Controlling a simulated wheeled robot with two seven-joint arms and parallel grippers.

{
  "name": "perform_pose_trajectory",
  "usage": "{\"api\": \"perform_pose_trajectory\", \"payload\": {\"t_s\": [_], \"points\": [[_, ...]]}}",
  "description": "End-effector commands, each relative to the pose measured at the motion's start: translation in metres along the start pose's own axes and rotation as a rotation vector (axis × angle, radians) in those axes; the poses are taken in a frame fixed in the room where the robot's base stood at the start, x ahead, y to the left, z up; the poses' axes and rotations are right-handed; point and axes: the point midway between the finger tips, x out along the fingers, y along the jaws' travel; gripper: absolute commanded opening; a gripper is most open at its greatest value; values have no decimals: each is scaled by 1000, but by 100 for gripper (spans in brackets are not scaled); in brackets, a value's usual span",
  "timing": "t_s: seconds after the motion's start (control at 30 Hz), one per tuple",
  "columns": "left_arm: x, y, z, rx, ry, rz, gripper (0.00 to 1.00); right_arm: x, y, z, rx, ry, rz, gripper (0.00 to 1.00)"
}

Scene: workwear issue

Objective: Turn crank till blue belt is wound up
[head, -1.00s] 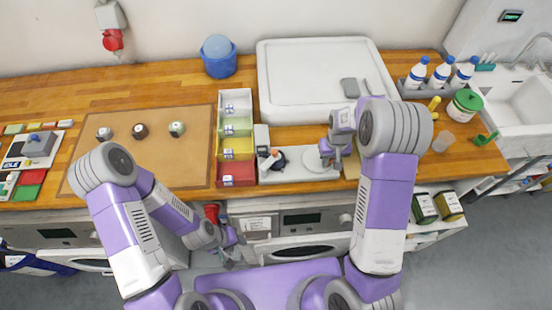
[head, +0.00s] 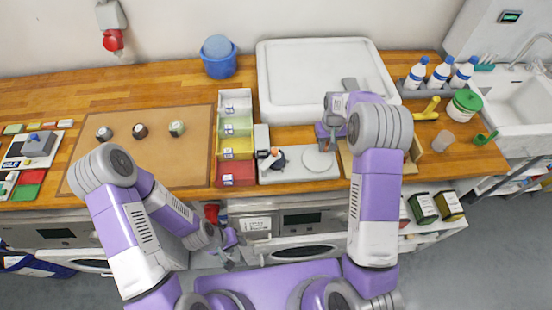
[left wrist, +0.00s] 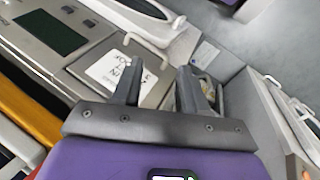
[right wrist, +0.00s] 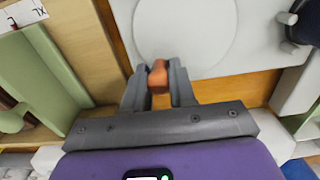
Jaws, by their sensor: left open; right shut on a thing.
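A pale winder plate (head: 300,176) lies at the counter's front edge, with a round light disc (head: 317,160) at its right end; the disc also shows in the right wrist view (right wrist: 190,30). A dark roll (head: 278,160) with an orange part sits at its left; I cannot tell clearly whether this is the blue belt. My right gripper (head: 328,143) is by the disc. In the right wrist view, my right gripper (right wrist: 158,85) is shut on an orange-brown crank knob (right wrist: 157,75). My left gripper (head: 229,258) is open and empty, low before the cabinets; its spread fingers show in the left wrist view (left wrist: 165,85).
A column of coloured bins (head: 237,173) stands left of the winder. A large white tray (head: 320,45) lies behind it. A wooden holder (head: 415,150) stands to the right, near a cup (head: 443,141). The brown mat (head: 150,165) at left has free room.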

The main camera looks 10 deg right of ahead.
Motion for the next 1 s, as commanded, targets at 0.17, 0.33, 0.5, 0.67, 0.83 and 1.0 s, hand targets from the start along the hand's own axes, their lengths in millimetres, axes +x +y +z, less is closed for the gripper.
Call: {"api": "perform_pose_trajectory", "payload": {"t_s": [0.17, 0.33, 0.5, 0.67, 0.83, 1.0], "points": [[0, 0, 0, 0, 0, 0, 43, -1, 0, -9, 4, 19, 11, 12], [0, 0, 0, 0, 0, 0, 43, -1, -12, -15, 4, 19, 9, 12], [0, 0, 0, 0, 0, 0, 43, -2, -28, -18, 2, 19, 7, 13], [0, 0, 0, 0, 0, 0, 43, -4, -40, -18, 2, 21, 4, 15], [-1, 0, 0, 0, 0, 0, 43, -5, -56, -13, -1, 20, 1, 16], [-1, 0, 0, 0, 0, 0, 43, -5, -65, -6, -2, 16, 0, 16]]}}
